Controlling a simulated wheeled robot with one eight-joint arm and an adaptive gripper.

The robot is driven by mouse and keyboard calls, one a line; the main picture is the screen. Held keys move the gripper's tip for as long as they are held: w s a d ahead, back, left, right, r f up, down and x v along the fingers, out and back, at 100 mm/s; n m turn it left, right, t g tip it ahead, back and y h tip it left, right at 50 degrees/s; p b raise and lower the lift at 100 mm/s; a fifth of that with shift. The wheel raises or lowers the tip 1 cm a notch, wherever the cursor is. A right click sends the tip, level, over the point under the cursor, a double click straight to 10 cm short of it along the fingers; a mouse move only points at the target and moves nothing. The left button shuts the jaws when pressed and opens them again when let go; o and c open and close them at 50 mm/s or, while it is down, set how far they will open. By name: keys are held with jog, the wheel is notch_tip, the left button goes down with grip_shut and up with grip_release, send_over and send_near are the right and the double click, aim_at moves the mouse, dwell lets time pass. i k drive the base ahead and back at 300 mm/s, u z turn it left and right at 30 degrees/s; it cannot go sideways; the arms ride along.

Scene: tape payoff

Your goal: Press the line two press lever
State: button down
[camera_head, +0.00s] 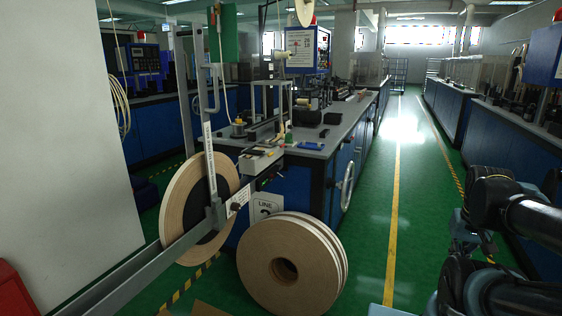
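A white sign (264,206) reading "LINE", with a partly covered figure that looks like a 2, hangs on the front of the nearest blue machine bench. Beside it stands a grey payoff frame (150,262) carrying a large beige tape reel (180,218) upright. Grey upright bars with a loop-shaped handle (216,92) rise above the reel. A small bracket with a dark knob (237,205) sits right of the reel. I cannot tell which of these parts is the press lever. My dark arm links fill the lower right, apart from the frame; my gripper cannot be made out.
Large beige tape rolls (262,276) stand on the floor in front of the bench (330,175). A white wall (60,140) closes the left side. The green aisle (375,215) with yellow lines is clear. More blue machines (480,125) line the right.

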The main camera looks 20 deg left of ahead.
aim_at(273, 144)
jog(key=k, duration=0.95)
jog(key=u, duration=0.65)
jog(key=i, duration=1)
